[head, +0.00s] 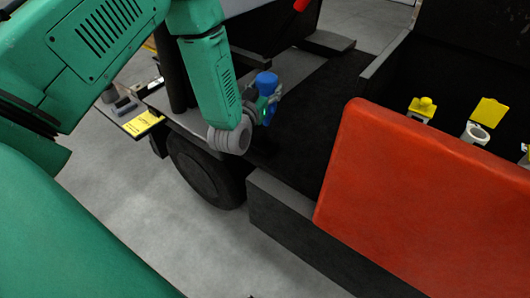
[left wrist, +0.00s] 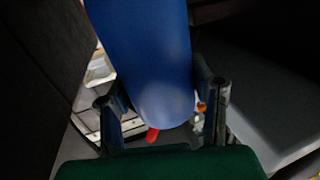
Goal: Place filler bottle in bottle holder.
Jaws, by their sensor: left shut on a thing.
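The blue filler bottle (head: 266,80) is held in my left gripper (head: 268,106), above the dark deck of the vehicle. In the left wrist view, the bottle (left wrist: 155,60) fills the upper middle, between the two fingers of my left gripper (left wrist: 165,110). A small red piece (left wrist: 152,134) shows just below the bottle's near end; I cannot tell whether it is part of it. My right gripper is out of view. I cannot make out a bottle holder for certain in either view.
A large red panel (head: 420,190) stands on the right. Behind it, a dark compartment holds a yellow-capped fitting (head: 422,106) and a grey ring with a raised yellow lid (head: 490,112). A black wheel (head: 204,172) is below my left forearm. Grey floor (head: 150,215) is clear at the lower left.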

